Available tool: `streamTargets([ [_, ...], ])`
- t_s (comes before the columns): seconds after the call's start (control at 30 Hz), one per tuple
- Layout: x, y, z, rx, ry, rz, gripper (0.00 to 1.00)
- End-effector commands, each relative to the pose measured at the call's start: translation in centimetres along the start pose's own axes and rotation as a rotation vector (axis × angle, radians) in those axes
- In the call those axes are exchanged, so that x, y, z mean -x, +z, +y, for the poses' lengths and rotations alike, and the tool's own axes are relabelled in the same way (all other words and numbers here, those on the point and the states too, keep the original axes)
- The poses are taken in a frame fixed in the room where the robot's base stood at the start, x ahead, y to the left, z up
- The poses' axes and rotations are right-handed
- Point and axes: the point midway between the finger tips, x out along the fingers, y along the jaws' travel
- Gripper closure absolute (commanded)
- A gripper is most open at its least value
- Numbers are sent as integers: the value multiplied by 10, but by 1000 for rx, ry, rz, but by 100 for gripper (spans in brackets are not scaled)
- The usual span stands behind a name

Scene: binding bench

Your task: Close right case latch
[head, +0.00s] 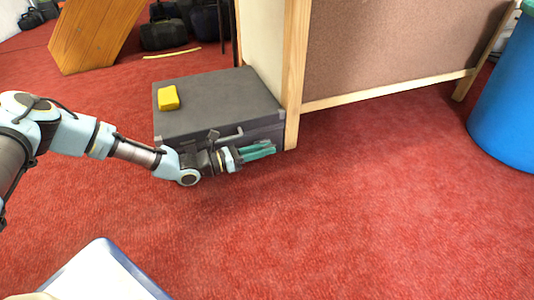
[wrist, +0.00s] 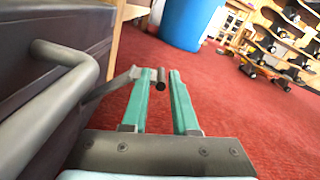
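The grey case (head: 215,95) lies closed on the red carpet, its front facing me. Its handle (head: 230,136) is at the front; in the wrist view the handle (wrist: 88,68) is large at left. My gripper (head: 274,148) is low at the right part of the case front, its teal fingers pointing right. In the wrist view my gripper (wrist: 161,73) has its fingers apart. A grey latch lever (wrist: 112,86) sticks out from the case beside the left finger. A dark round bar end (wrist: 161,79) shows between the fingers; I cannot tell whether either finger touches it.
A yellow block (head: 168,98) lies on the case lid. A wood-framed panel (head: 400,45) stands close by the case's right side. A blue bin (head: 505,95) is at right; it also shows in the wrist view (wrist: 187,20).

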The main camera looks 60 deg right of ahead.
Motion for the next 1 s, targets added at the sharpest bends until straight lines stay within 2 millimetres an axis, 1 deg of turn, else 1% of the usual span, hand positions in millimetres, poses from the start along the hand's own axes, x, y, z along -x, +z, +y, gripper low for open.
streamTargets([
  [0.03,-5,-2,0,-1,-1,0,73],
  [0.13,-9,-1,0,0,0,0,73],
  [0.4,-10,0,0,0,1,0,73],
  [0.43,-10,0,0,0,1,0,74],
  [0.47,-10,0,0,0,1,0,77],
  [0.67,-10,0,0,0,0,0,100],
  [1.0,-10,0,0,0,0,0,100],
])
